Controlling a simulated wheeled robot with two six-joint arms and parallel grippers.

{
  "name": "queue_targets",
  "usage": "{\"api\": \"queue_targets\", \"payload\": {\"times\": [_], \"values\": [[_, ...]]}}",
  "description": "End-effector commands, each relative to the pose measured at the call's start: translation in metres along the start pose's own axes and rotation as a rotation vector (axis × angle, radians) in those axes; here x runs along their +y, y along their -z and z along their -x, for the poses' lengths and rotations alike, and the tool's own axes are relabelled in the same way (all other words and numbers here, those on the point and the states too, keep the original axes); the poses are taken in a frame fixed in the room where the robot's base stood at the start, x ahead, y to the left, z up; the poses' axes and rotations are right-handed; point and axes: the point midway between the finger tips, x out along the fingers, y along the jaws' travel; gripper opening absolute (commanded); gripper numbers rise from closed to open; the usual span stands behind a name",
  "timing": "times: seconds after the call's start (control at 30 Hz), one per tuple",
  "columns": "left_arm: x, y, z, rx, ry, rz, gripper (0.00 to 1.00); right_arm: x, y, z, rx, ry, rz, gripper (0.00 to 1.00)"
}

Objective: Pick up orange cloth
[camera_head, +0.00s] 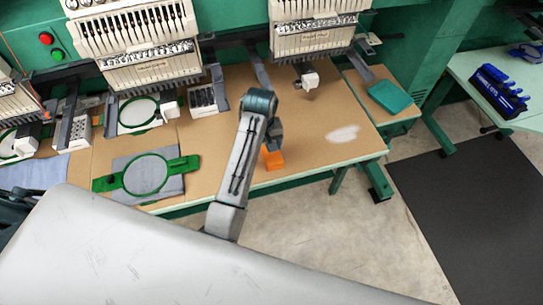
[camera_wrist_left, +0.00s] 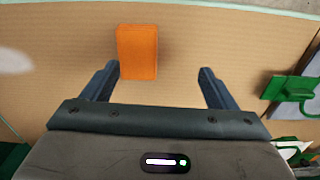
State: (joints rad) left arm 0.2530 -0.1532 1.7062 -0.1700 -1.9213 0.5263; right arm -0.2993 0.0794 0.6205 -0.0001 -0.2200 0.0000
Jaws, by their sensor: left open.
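The orange cloth (camera_head: 273,158) is a small folded block lying on the tan table top near its front edge. It is partly hidden by my left arm in the head view. In the left wrist view the orange cloth (camera_wrist_left: 137,51) lies ahead of the open fingers, left of the middle of the gap. My left gripper (camera_wrist_left: 158,72) is open and empty, with its two dark fingers wide apart. In the head view the left gripper (camera_head: 275,135) is over the table beside the cloth. My right gripper is in neither view.
A green embroidery hoop (camera_head: 147,174) on grey fabric lies left on the table (camera_head: 222,162). Embroidery machine heads (camera_head: 315,35) hang over the back. A teal folded cloth (camera_head: 390,97) lies on the right. The table top right of the orange cloth is clear apart from a whitish patch (camera_head: 342,134).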

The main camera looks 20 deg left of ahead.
Motion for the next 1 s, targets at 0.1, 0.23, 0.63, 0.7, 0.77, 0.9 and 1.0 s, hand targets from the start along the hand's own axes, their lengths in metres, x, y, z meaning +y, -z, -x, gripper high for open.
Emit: {"api": "queue_targets", "payload": {"times": [0.1,0.23,0.63,0.7,0.77,0.9,1.0], "values": [[0.025,0.012,0.019,-0.022,0.005,0.037,0.8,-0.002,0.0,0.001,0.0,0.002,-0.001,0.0],[0.034,0.016,0.025,-0.036,0.012,0.055,0.8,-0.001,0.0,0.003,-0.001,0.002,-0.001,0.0],[0.034,0.014,-0.025,-0.037,0.012,0.057,0.8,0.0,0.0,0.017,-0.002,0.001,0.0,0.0],[0.034,0.015,-0.029,-0.037,0.012,0.057,0.8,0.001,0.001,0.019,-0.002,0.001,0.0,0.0],[0.034,0.015,-0.032,-0.037,0.013,0.057,0.8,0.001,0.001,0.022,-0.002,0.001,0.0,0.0],[0.033,0.019,-0.047,-0.038,0.015,0.058,0.8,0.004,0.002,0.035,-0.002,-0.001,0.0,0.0],[0.033,0.02,-0.061,-0.039,0.014,0.057,0.8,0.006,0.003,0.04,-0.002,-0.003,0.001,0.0]]}}
